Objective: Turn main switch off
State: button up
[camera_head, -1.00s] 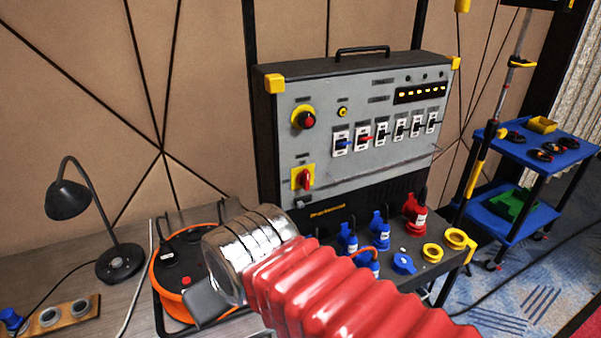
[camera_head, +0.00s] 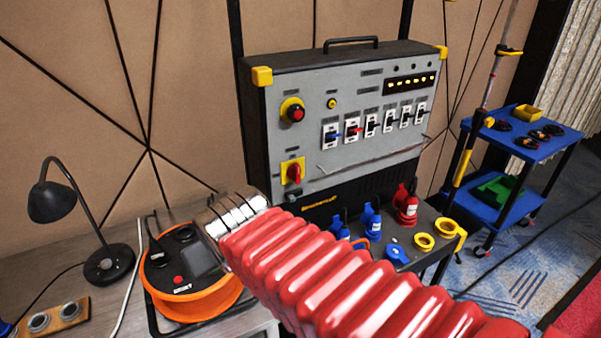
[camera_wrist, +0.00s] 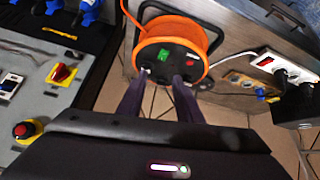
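The control box (camera_head: 345,130) stands upright against the wall with a grey front panel. A red rotary switch (camera_head: 293,172) on a yellow square plate sits at the panel's lower left; its handle looks about vertical. It also shows in the wrist view (camera_wrist: 64,73) at left. A red push button (camera_head: 295,114) on a yellow round base is above it. My gripper (camera_wrist: 161,80) is open and empty, its two dark fingers apart, in front of the orange cable reel and to the side of the switch. In the head view my red-sleeved arm hides the fingers.
The orange cable reel (camera_head: 190,295) lies left of the box. A black lamp (camera_head: 108,262) stands on the table farther left. Blue and red plugs (camera_head: 406,208) stand below the panel. A blue cart (camera_head: 555,150) is at right. A row of small switches (camera_head: 372,125) lines the panel.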

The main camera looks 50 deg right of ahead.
jog(key=w+d+f+m+t+h, duration=0.1)
jog(key=w+d, duration=0.3)
jog(key=d, duration=0.2)
jog(key=w+d+t+h, duration=0.1)
jog(key=w+d+h, duration=0.15)
jog(key=d, duration=0.35)
jog(key=t, duration=0.4)
send_near(298, 171)
jog(key=a+f, duration=0.1)
jog(key=a, duration=0.4)
jog(key=s+d+f+m+t, duration=0.1)
jog(key=s+d+f+t, duration=0.1)
jog(key=s+d+t, duration=0.2)
jog(key=shift+s, duration=0.75)
jog(key=x, duration=1.4)
jog(key=shift+d, duration=0.1)
